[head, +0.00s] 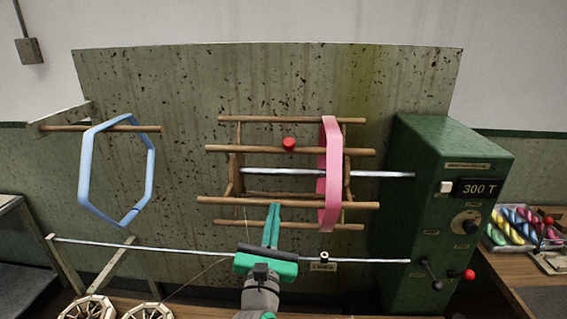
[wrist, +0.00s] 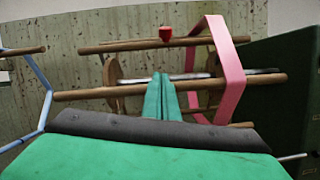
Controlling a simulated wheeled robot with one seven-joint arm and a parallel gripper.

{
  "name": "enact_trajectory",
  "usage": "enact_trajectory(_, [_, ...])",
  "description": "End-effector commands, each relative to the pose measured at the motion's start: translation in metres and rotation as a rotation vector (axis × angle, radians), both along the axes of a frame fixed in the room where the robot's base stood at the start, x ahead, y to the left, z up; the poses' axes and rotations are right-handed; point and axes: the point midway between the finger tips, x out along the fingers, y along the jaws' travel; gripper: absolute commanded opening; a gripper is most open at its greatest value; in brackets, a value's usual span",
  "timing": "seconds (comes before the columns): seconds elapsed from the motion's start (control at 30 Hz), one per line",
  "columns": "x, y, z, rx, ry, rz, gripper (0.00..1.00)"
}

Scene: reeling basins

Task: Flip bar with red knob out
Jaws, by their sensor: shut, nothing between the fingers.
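The wooden bar with the red knob (head: 289,144) runs across the front of the reel, in the upper half. The red knob also shows in the wrist view (wrist: 166,33), near the top. The reel has several wooden bars, such as the lower front bar (head: 290,202), around a metal shaft (head: 385,174). A pink hexagonal band (head: 331,170) hangs around the reel's right part. My gripper (head: 275,207) is green, shut and empty, pointing up at the lower front bar, below and left of the knob. Whether its tips touch that bar I cannot tell.
A blue hexagonal band (head: 84,170) hangs on a wooden peg (head: 60,128) at left. A metal rod (head: 160,248) crosses low in front. A green control box (head: 425,200) stands at right, with a red-knobbed lever (head: 469,275). A tray of coloured skeins (head: 525,230) lies farther right.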

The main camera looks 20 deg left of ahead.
Motion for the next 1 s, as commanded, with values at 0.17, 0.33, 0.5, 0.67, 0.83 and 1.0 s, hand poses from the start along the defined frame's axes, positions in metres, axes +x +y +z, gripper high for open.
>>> enact_trajectory(0.17, [0.026, 0.007, 0.009, -0.003, -0.002, 0.001, 0.0])
enact_trajectory(0.33, [0.053, 0.013, 0.018, -0.002, -0.001, 0.001, 0.0])
enact_trajectory(0.5, [0.081, 0.02, 0.027, -0.002, -0.001, 0.0, 0.0])
enact_trajectory(0.67, [0.109, 0.026, 0.036, -0.002, 0.0, 0.001, 0.0])
enact_trajectory(0.83, [0.127, 0.027, 0.052, 0.002, -0.004, 0.0, 0.0])
enact_trajectory(1.0, [0.126, 0.023, 0.071, 0.001, -0.002, 0.002, 0.0])
